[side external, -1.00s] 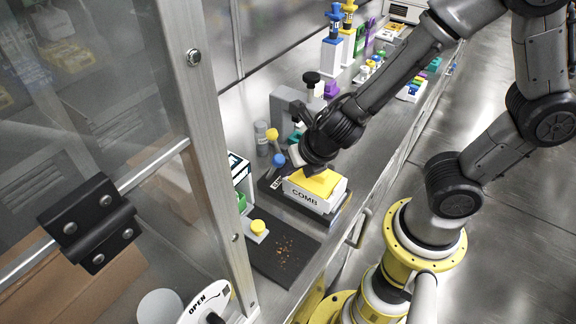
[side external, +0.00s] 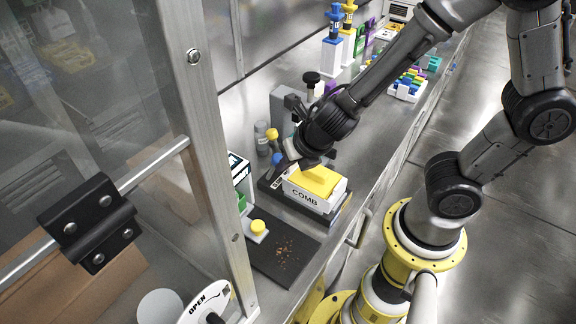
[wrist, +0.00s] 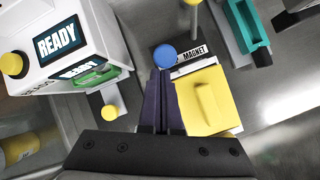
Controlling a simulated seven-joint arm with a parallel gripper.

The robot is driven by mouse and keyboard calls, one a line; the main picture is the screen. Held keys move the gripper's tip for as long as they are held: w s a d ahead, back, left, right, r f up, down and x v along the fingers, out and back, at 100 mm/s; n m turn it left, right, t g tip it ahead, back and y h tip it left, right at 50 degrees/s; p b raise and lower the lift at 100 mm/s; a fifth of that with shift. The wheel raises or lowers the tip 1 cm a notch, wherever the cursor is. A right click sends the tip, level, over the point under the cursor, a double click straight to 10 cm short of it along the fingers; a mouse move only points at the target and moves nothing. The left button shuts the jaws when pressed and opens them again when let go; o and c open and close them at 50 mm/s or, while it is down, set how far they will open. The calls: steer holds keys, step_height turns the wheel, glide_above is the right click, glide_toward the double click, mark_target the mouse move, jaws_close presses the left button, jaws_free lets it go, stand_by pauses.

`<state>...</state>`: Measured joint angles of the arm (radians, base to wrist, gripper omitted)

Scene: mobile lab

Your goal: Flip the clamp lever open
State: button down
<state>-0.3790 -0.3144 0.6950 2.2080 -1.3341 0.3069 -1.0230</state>
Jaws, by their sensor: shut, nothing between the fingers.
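A blue ball knob (wrist: 165,55) is directly ahead of my fingertips in the wrist view, beside a label reading MAGNET (wrist: 190,52). I cannot tell which lever is the clamp's. My gripper (wrist: 160,74) is shut and empty, its tips close to the blue knob; contact cannot be told. In the side view my gripper (side external: 277,178) is beside the COMB block.
The white COMB block (side external: 305,198) with a yellow top (wrist: 202,98) is right of my fingers. A white READY box (wrist: 62,45) is at left. A yellow button (side external: 258,227) and dark mat (side external: 285,250) are in front. A teal part (wrist: 245,30) is at upper right.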

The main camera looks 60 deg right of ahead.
steer(key=shift+w+r, duration=0.1)
steer(key=shift+w, duration=0.05)
steer(key=w+r, duration=0.1)
steer(key=w, duration=0.7)
steer(key=shift+w+r, duration=0.3)
steer(key=shift+w, duration=0.05)
stand_by(0.5)
steer(key=a+r, duration=0.3)
steer(key=r, duration=0.8)
steer(key=shift+s+r, duration=0.15)
steer(key=shift+s, duration=0.3)
